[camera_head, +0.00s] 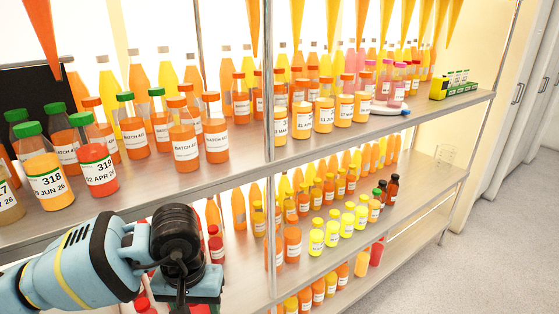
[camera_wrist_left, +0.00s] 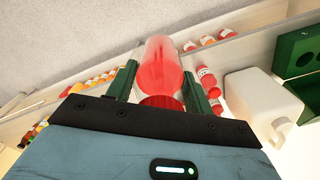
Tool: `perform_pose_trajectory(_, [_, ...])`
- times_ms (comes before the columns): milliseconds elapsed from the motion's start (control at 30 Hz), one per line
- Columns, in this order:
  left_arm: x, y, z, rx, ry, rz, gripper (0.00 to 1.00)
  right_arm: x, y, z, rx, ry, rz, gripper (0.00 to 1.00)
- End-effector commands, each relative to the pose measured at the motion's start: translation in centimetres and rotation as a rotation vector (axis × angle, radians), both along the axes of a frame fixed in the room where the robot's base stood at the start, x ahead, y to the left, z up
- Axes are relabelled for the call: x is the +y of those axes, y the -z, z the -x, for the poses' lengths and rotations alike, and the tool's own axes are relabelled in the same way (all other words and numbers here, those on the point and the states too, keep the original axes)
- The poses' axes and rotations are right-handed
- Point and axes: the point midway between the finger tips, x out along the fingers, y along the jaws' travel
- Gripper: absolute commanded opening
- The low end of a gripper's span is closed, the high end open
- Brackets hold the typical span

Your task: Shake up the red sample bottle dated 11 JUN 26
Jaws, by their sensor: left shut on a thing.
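My left gripper (camera_wrist_left: 159,74) is shut on a red sample bottle (camera_wrist_left: 162,58). The bottle sits between the two green fingers in the left wrist view, with its dark red cap end nearer my palm. Its clear body shows red liquid, and no date can be read on it. A red bottle (camera_head: 98,173) with a green cap stands on the upper shelf, marked 319 and 02 APR 26. My right gripper is not in view.
Red-capped bottles (camera_head: 215,243) stand lower, close to my left arm. A white jug (camera_wrist_left: 262,105) shows in the wrist view. The floor (camera_head: 510,190) at right is clear.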

Motion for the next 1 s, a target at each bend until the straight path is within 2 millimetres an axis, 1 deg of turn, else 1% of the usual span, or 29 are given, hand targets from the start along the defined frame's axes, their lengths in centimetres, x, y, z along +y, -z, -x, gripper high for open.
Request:
perform_pose_trajectory(67, [0.7,0.0,0.2,0.0,-0.006,-0.004,0.21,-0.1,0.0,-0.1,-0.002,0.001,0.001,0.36])
perform_pose_trajectory(200, [5.5,0.0,3.3,0.0,-0.009,-0.008,0.21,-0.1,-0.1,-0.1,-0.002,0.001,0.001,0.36])
perform_pose_trajectory(267, [6.4,0.0,4.1,0.001,-0.006,-0.006,0.21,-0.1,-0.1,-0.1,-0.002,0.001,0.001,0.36])
perform_pose_trajectory(367, [6.1,-0.1,4.0,-0.001,-0.001,-0.002,0.21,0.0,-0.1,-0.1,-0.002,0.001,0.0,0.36])
perform_pose_trajectory(500, [1.5,-0.1,1.1,-0.002,0.003,0.002,0.21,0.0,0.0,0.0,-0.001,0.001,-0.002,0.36])
perform_pose_trajectory(533, [0.7,-0.1,0.5,-0.001,0.001,0.001,0.21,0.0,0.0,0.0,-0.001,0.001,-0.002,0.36])
perform_pose_trajectory(600, [0.1,-0.1,-0.1,-0.001,-0.003,-0.002,0.21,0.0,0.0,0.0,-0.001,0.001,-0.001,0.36])
perform_pose_trajectory(667, [0.4,0.0,0.0,0.0,-0.005,-0.004,0.21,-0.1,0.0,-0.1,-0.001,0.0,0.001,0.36])
perform_pose_trajectory(700, [1.2,0.0,0.5,0.0,-0.006,-0.005,0.21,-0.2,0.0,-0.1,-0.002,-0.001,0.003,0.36])
perform_pose_trajectory(800, [4.9,0.0,2.9,0.0,-0.01,-0.008,0.21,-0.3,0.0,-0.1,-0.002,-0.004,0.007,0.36])
perform_pose_trajectory(867, [6.2,0.0,3.9,0.001,-0.007,-0.007,0.21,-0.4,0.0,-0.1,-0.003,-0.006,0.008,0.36])
perform_pose_trajectory(900, [6.4,0.0,4.1,0.0,-0.005,-0.005,0.21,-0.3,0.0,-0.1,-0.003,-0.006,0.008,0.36])
perform_pose_trajectory(1000, [6.2,-0.1,4.1,0.0,-0.002,-0.003,0.21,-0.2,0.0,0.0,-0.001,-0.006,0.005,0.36])
